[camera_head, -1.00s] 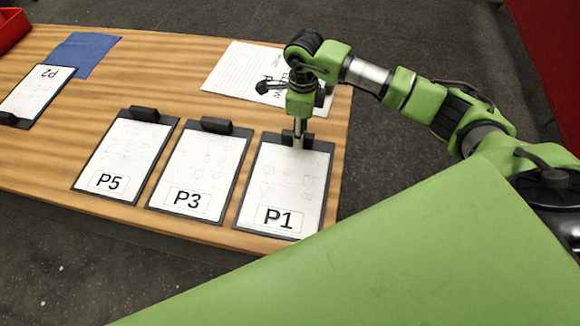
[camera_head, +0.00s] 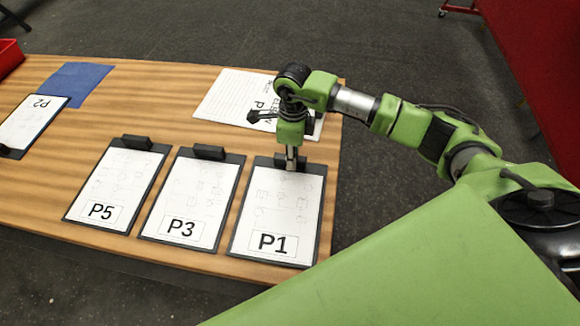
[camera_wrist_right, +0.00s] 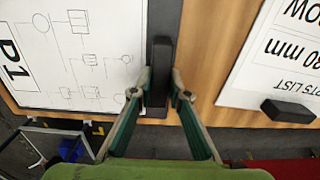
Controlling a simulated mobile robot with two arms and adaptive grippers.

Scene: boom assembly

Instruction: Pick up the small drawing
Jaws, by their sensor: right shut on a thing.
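Several clipboards with drawings lie on the wooden table; the task does not say which one is the small drawing. The P1 clipboard (camera_head: 275,215) is at the right of the front row, beside P3 (camera_head: 190,200) and P5 (camera_head: 115,185). P2 (camera_head: 32,122) lies at the far left. My right gripper (camera_head: 291,166) points down at the top edge of P1. In the right wrist view the fingers (camera_wrist_right: 160,90) are shut on P1's black clip (camera_wrist_right: 160,65), one on each side. P1 appears flat on the table. My left gripper is not in view.
A parts list sheet (camera_head: 228,98) lies behind my right gripper, partly hidden by it. A blue sheet (camera_head: 80,80) and a red bin (camera_head: 9,55) are at the left. Bare wood (camera_head: 165,105) shows in the table's middle.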

